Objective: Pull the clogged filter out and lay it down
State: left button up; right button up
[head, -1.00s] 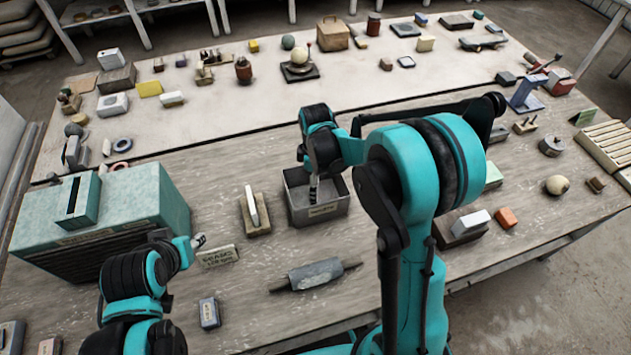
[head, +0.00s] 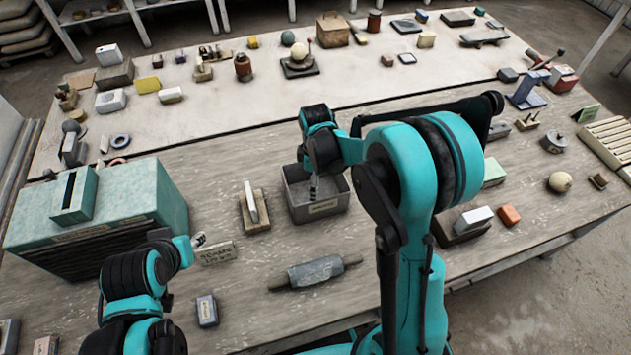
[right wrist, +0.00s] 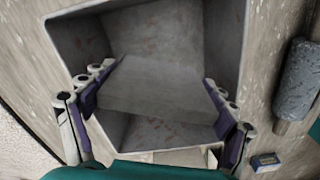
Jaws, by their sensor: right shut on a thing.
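A flat grey slab, which looks like the clogged filter (right wrist: 160,92), is between the fingers of my right gripper (right wrist: 160,105) in the right wrist view. My right gripper is shut on it, over or within the opening of a grey metal bin (head: 330,209). In the head view the right gripper (head: 314,188) reaches down into this bin, and the slab is hidden there. A teal box (head: 150,195) with a dark slot on its raised top stands at the left. My left gripper (head: 199,240) is beside the box's right side, empty as far as I see; its finger opening is unclear.
A pale panel (head: 251,203) stands upright in a wooden block (head: 257,225) just left of the bin. A small lettered sign (head: 218,254) is near my left gripper. A grey roller (head: 315,272) lies in front of the bin. Bare tabletop surrounds the roller.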

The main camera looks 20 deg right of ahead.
jog(key=shift+f+b, duration=1)
jog(key=shift+f, duration=0.3)
jog(key=o, duration=1.1)
jog(key=shift+o, duration=0.2)
jog(key=shift+r, duration=0.15)
jog(key=shift+r+p, duration=1.4)
jog(key=shift+r, duration=0.5)
